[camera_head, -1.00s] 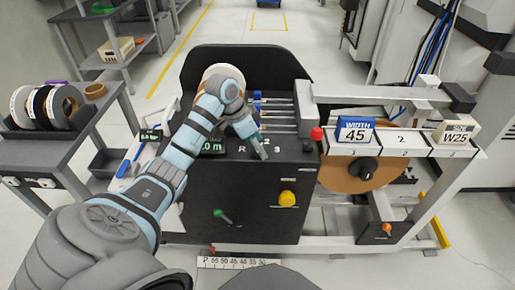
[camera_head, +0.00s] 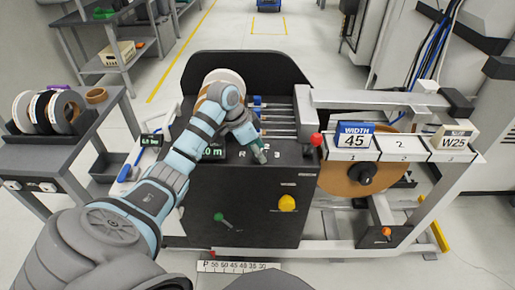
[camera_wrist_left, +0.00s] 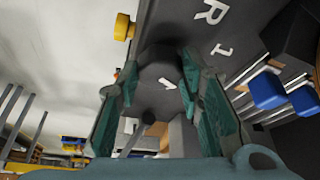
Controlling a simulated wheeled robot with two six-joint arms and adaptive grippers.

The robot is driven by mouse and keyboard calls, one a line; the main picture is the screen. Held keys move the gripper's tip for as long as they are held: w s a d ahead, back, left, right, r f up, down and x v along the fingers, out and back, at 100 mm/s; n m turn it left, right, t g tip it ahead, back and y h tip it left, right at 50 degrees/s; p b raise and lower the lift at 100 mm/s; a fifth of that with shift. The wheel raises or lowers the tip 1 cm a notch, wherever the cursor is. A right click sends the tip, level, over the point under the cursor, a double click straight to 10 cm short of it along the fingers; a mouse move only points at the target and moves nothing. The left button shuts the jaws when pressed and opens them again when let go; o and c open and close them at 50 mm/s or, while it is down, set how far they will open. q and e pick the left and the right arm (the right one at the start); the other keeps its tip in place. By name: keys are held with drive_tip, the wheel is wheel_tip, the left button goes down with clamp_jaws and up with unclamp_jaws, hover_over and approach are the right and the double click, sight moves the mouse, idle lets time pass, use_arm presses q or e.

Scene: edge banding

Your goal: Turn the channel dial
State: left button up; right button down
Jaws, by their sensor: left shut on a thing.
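The channel dial (camera_wrist_left: 160,85) is a dark grey knob with a white mark, seen in the left wrist view between my fingers. White letters R and 1 are printed on the black panel beside it. My left gripper (camera_wrist_left: 148,92) has its green fingers on either side of the dial and is shut on it. In the head view my left gripper (camera_head: 260,155) points down at the top panel of the black machine (camera_head: 255,190), and it hides the dial there. My right gripper is not in view.
A red ball knob (camera_head: 316,139) stands right of my left gripper. A blue WIDTH 45 block (camera_head: 354,135) and a W25 block (camera_head: 454,138) sit on the white rail. A yellow knob (camera_head: 287,203) and a green-tipped lever (camera_head: 220,217) are on the front face.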

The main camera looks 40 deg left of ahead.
use_arm(q)
drive_tip(key=shift+r+m+h+p, duration=0.2)
drive_tip(key=shift+m+h+p, duration=0.1)
drive_tip(key=shift+m+p, duration=0.7)
drive_tip(key=shift+w+m+g+h+p, duration=0.1)
drive_tip(key=shift+m+g+h+p, duration=0.3)
drive_tip(key=shift+m, duration=0.3)
drive_tip(key=shift+f+m, duration=0.1)
drive_tip(key=shift+m, duration=0.4)
drive_tip(key=shift+a+f+m+g, duration=0.1)
drive_tip(key=shift+m+g, duration=0.3)
drive_tip(key=shift+m, duration=0.3)
drive_tip(key=shift+m+g+h+b, duration=0.3)
drive_tip(key=shift+m+g+b, duration=0.15)
drive_tip(key=shift+m, duration=0.75)
drive_tip(key=o, duration=1.1)
drive_tip(key=shift+o, duration=0.2)
